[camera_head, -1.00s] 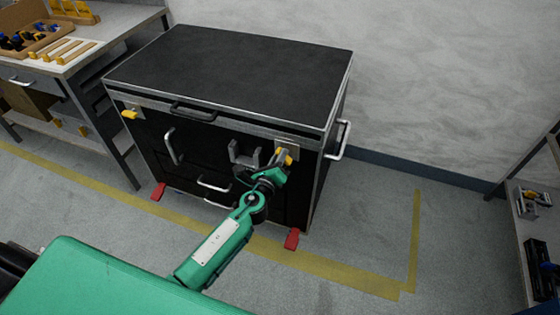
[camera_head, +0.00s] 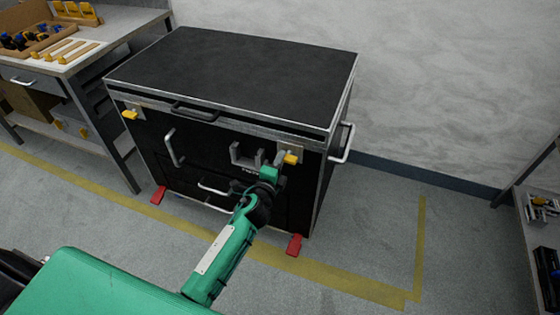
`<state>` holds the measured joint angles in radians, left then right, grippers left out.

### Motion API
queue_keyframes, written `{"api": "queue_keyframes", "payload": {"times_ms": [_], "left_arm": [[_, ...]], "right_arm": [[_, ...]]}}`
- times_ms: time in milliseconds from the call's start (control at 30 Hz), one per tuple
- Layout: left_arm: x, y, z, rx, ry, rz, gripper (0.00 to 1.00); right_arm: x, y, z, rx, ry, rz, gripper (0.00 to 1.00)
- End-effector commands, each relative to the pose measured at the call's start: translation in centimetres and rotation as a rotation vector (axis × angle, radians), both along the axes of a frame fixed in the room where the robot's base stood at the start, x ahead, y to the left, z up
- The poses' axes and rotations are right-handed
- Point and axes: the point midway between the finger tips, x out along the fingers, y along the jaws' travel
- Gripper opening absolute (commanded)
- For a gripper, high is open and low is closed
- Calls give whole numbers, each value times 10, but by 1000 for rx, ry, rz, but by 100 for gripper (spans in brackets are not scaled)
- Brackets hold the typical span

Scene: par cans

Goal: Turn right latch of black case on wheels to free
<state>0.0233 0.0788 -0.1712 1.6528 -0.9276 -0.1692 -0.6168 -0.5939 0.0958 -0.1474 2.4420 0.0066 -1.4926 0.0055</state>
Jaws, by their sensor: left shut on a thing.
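The black case on wheels (camera_head: 230,75) stands against the wall with its lid closed. Its right latch (camera_head: 291,159) has a yellow handle on a metal plate near the front's upper right corner; the handle lies roughly sideways. My left gripper (camera_head: 281,160) comes up from below and is shut on this handle; its fingertips partly hide the latch. The left latch (camera_head: 129,114), also yellow, lies roughly sideways at the front's upper left. My right gripper is not in view.
A workbench (camera_head: 85,55) stands close at left, and a shelf (camera_head: 535,220) at right. The floor between case and shelf is clear.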

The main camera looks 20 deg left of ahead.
Motion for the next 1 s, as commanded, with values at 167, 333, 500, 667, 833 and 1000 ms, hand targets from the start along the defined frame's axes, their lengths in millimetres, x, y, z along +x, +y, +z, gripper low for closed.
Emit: {"api": "queue_keyframes", "payload": {"times_ms": [167, 333, 500, 667, 833, 1000], "left_arm": [[0, 1, -2, -45, 3, 1, 0], [0, 1, -2, -64, 5, 1, 0], [0, 1, -3, -67, 5, 1, 0], [0, 1, -3, -66, 5, 1, 0], [0, 0, -2, -66, 5, 1, 36], [0, 0, -2, -65, 3, 1, 36]], "right_arm": [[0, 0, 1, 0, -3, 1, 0], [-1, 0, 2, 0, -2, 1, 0], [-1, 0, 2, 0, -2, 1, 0], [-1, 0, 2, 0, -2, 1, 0], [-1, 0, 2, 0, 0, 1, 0], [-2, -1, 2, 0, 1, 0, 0]]}}
